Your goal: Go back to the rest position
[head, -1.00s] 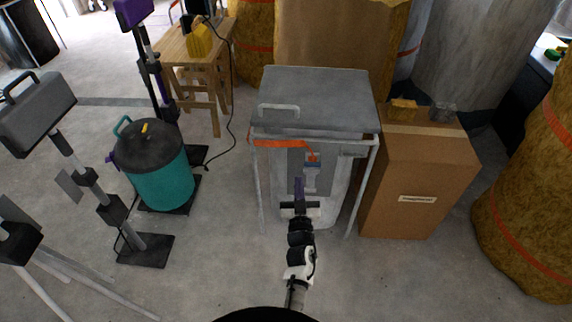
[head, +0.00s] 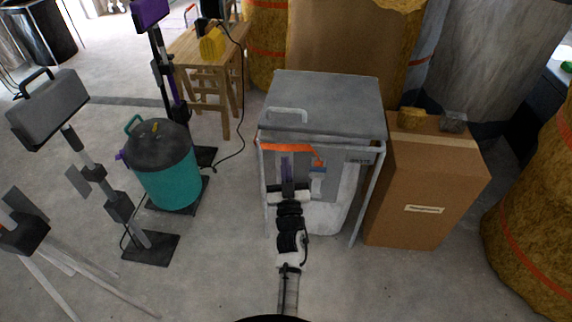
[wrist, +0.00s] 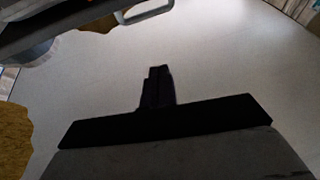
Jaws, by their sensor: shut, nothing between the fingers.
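My gripper (head: 287,168) is in front of the grey machine (head: 330,105), a boxy unit with a flat lid and a pale handle. Its narrow dark purple fingers are together and empty. In the wrist view the shut fingers (wrist: 157,88) stand against a pale floor-like surface, touching nothing visible.
A tall cardboard box (head: 425,190) stands close to the machine's right. A teal drum (head: 168,180) and a grey lamp-like stand (head: 50,108) are at the left. A wooden stool (head: 207,75) is behind. Bare floor (head: 220,255) lies between drum and machine.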

